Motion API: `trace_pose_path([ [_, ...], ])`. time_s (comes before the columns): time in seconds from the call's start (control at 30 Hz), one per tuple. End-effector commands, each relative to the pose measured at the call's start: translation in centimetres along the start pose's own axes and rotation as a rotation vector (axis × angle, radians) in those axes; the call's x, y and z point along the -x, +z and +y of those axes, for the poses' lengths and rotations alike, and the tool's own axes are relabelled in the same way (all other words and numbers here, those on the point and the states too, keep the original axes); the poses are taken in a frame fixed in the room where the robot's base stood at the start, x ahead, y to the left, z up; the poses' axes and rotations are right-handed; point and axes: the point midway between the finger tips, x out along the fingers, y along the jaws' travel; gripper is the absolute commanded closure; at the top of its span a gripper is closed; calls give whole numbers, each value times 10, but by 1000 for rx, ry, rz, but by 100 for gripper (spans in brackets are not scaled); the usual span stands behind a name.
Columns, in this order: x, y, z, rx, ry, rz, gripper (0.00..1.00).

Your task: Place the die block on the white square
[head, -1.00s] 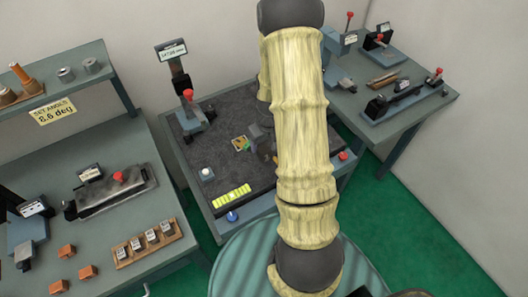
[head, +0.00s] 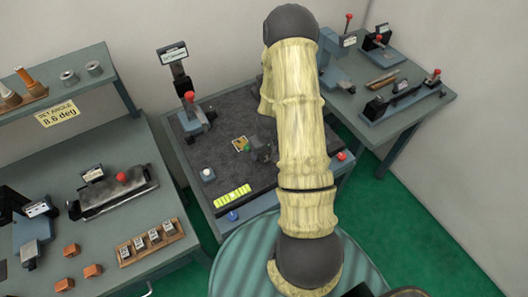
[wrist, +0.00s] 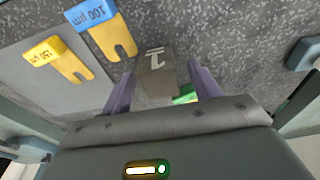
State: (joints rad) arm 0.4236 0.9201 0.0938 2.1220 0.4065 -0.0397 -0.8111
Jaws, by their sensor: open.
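A grey-brown block with a white mark on its face, which looks like the die block (wrist: 155,82), shows in the wrist view between the two purple fingers of my gripper (wrist: 160,88). My gripper is open, with a gap visible on each side of the block. I cannot tell how far below or between the fingertips the block is. In the head view my gripper (head: 262,150) is low over the dark bench plate, partly hidden by my arm. I cannot make out the white square in either view.
The dark plate (head: 215,150) carries a gauge stand (head: 190,105), a small white-topped piece (head: 208,174) and a yellow strip (head: 232,195). Blue (wrist: 92,15) and yellow (wrist: 45,50) slotted tags lie near my gripper. Side benches hold a labelled rack (head: 150,243) and orange blocks (head: 93,271).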

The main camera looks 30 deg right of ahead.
Motion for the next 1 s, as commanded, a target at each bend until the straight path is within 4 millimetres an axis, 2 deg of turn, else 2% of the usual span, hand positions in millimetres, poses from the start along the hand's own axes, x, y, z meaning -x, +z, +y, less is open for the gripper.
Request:
trace_pose_path([
  [0.2,-11,0,0,0,1,1,38],
  [0.67,-11,0,0,-1,0,0,38],
  [0.77,-11,0,0,0,0,0,54],
  [1.0,-11,0,0,-1,0,0,100],
])
